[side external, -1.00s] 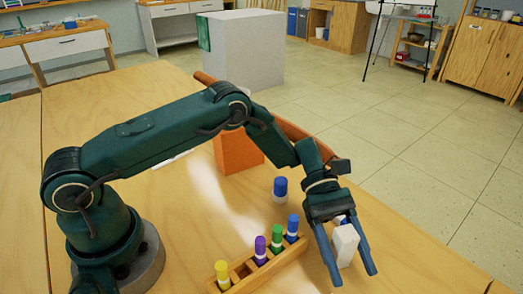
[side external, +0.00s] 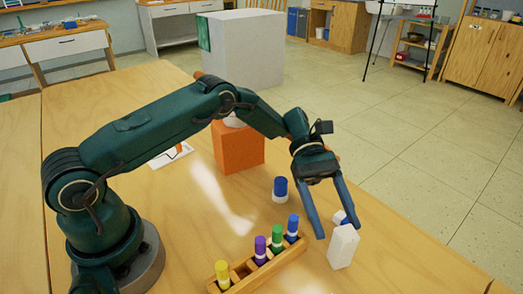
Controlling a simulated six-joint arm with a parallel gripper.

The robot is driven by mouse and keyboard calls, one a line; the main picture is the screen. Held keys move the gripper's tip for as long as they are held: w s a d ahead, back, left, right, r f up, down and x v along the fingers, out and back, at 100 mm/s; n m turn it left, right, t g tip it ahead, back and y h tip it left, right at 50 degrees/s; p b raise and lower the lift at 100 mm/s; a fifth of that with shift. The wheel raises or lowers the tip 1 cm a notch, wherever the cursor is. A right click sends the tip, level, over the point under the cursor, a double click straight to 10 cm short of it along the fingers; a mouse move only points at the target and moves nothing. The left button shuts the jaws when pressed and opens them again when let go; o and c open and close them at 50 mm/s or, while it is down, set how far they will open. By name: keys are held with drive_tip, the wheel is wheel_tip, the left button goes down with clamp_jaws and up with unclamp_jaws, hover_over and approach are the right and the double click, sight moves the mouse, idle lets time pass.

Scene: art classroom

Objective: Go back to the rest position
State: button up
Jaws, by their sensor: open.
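My gripper (side external: 337,230) is open and empty. Its two blue fingers point down and hang above the table, just above and to the left of a white block-shaped item (side external: 343,246) with a blue part on top (side external: 343,218). The item stands upright on the wooden table (side external: 190,235), and the fingers look clear of it, though the near-far gap is hard to judge. My arm reaches from its base at the left across the table.
A wooden rack (side external: 285,262) holds yellow, purple, green and blue capped markers. A blue-capped white jar (side external: 280,189) stands behind it. An orange block (side external: 238,148) carries a white thing, partly hidden by my arm. A white sheet (side external: 171,155) lies farther left.

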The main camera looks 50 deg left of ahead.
idle(0.3)
drive_tip(key=s+a+r+m+t+y, duration=1)
drive_tip(key=s+a+r+m+y, duration=0.1)
drive_tip(key=s, duration=0.5)
drive_tip(key=a+m+y, duration=0.1)
drive_tip(key=a+m, duration=0.1)
drive_tip(key=a, duration=0.1)
drive_tip(key=shift+s+r+t+y, duration=0.2)
drive_tip(key=shift+r+t+y, duration=0.1)
drive_tip(key=shift+r+t, duration=0.1)
idle(0.4)
